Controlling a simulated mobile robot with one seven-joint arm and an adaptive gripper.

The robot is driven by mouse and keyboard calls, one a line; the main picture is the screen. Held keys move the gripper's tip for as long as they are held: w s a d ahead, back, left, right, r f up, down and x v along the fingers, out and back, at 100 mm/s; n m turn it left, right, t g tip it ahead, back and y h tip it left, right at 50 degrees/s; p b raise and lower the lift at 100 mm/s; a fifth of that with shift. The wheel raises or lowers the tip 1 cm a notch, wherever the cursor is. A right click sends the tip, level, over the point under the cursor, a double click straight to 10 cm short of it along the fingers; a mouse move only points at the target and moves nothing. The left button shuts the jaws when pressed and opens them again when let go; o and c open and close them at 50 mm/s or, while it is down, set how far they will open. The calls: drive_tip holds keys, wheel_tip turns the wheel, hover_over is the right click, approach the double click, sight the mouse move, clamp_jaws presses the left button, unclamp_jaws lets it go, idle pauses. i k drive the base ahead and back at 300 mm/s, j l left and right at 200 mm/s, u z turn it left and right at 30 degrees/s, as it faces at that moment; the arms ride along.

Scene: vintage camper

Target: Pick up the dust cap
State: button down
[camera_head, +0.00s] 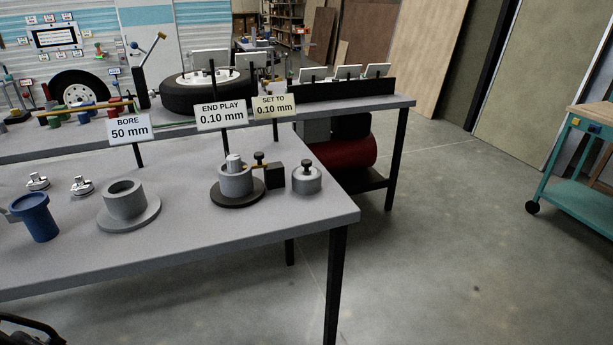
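No part is labelled as the dust cap, and I cannot tell for certain which one it is. A short grey round piece with a black knob on top (307,180) stands upright near the right end of the near grey table (250,240). A blue flared cup (37,218) stands near the table's left side. A black part of what looks like my gripper (28,330) shows in the bottom left corner, below the table edge and away from both pieces. Its fingertips are cut off, so its opening is hidden.
A flanged grey ring (127,207) and a hub on a dark round base (236,186), with a small black block (275,175) beside it, share the table. Upright signs stand behind them. A second bench with a tyre (205,90) is behind.

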sight(306, 179)
drive_tip(key=z, duration=1.15)
drive_tip(key=i+j+z, duration=0.5)
drive_tip(key=j, duration=0.95)
drive_tip(key=i+j, duration=0.1)
drive_tip(key=j, duration=0.5)
